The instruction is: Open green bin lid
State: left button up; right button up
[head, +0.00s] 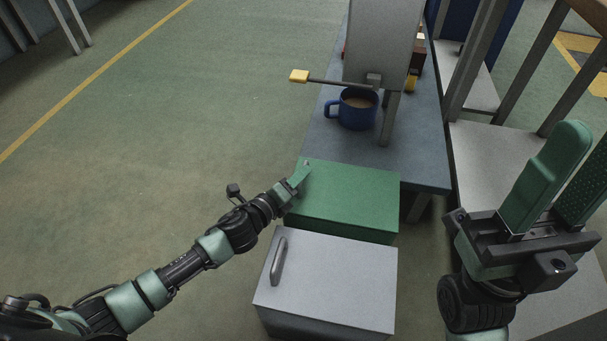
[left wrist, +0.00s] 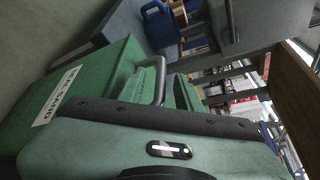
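The green bin (head: 350,195) stands in the middle of the head view, its flat lid lying closed on top. In the left wrist view the green bin (left wrist: 95,85) has a pale label with lettering and a dark bar handle (left wrist: 161,80). My left gripper (head: 301,174) is at the bin's left edge, over where the handle is. Its near finger fills the lower left wrist view, so I cannot tell whether the fingers are shut on the handle. My right gripper (head: 562,170) is raised at the right, away from the bin, fingers apart and empty.
A grey-white bin (head: 335,280) with a handle stands directly in front of the green one. Behind is a blue-grey table (head: 425,160) with a blue mug (head: 357,112) and a grey machine with a yellow-tipped lever (head: 299,76). Shelving stands right. The floor at left is clear.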

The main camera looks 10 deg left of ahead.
pick_arm(q)
jog(key=shift+b+x, duration=0.3)
jog(key=shift+x, duration=0.95)
grip_shut()
dwell(0.5)
